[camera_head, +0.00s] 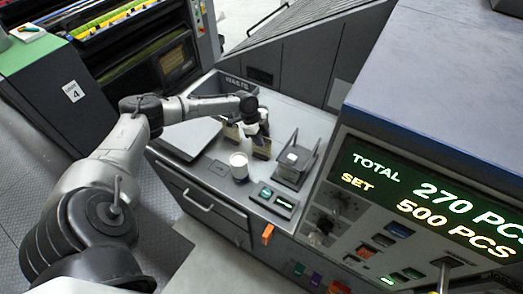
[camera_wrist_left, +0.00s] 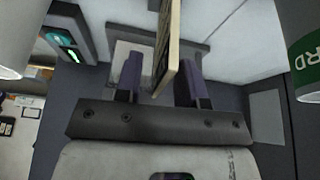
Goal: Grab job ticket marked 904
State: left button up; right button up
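My left gripper (camera_head: 262,130) is over the grey counter, at the upper end of a small brown upright piece (camera_head: 262,149). A second brown piece (camera_head: 231,131) stands to its left. They may be job tickets, but no number 904 is readable on either. In the left wrist view my left gripper (camera_wrist_left: 160,84) is open, its two purple-grey fingers apart. A thin tan-edged board (camera_wrist_left: 167,45) with a dark face stands edge-on between them, nearer the right finger. A gap shows on its left side. My right gripper is not in view.
Small lit displays (camera_head: 273,198) are on the counter front. A large counter panel (camera_head: 430,205) reads TOTAL 270, SET 500. A WASTE bin (camera_head: 237,82) is behind.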

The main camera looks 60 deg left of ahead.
pick_arm(q)
jog(key=shift+x, duration=0.9)
jog(key=shift+c, duration=0.4)
grip_shut()
